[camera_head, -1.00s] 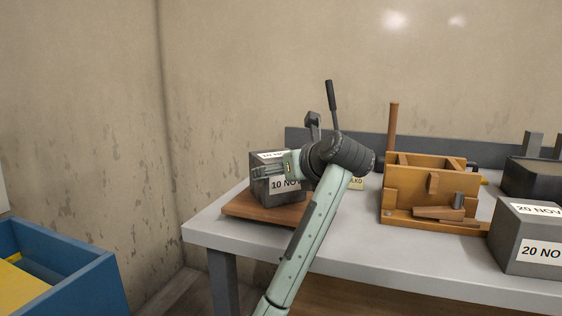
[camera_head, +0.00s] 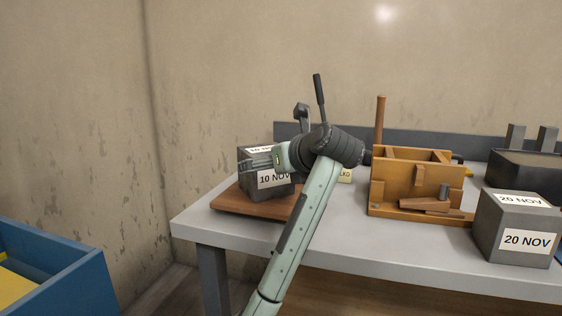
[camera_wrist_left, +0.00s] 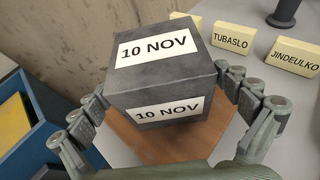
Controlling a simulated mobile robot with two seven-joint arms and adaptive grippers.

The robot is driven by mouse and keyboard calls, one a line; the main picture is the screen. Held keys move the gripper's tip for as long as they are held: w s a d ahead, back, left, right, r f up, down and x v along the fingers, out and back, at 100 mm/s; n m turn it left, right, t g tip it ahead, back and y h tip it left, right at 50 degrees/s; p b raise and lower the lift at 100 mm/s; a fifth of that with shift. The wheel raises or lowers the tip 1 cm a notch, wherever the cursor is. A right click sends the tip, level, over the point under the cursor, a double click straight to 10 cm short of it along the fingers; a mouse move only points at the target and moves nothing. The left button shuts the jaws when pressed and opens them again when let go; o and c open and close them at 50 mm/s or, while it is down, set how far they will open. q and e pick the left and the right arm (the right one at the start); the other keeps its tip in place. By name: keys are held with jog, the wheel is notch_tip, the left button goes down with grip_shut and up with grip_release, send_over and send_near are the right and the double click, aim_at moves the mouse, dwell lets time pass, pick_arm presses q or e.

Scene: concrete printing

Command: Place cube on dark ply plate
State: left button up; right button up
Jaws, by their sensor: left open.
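The dark grey cube labelled "10 NOV" (camera_head: 248,183) sits on the brown ply plate (camera_head: 232,203) at the left end of the table. The cube fills the middle of the left wrist view (camera_wrist_left: 163,75), with the plate (camera_wrist_left: 114,138) below it. My left gripper (camera_head: 265,160) is open, with its fingers on both sides of the cube; in the left wrist view the gripper (camera_wrist_left: 160,88) straddles it. I cannot tell whether the fingers touch the cube. My left arm hides part of the cube and plate in the head view. My right gripper is not in view.
A wooden mould (camera_head: 415,182) stands right of my arm. A second grey cube labelled "20 NOV" (camera_head: 490,235) is at the right. A blue bin (camera_head: 75,283) is at the lower left. Name blocks "TUBASLO" (camera_wrist_left: 229,41) and "JINDEULKO" (camera_wrist_left: 294,56) stand beyond the cube.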

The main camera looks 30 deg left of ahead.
pick_arm(q)
jog(key=v, duration=1.1)
jog(key=shift+b, duration=0.3)
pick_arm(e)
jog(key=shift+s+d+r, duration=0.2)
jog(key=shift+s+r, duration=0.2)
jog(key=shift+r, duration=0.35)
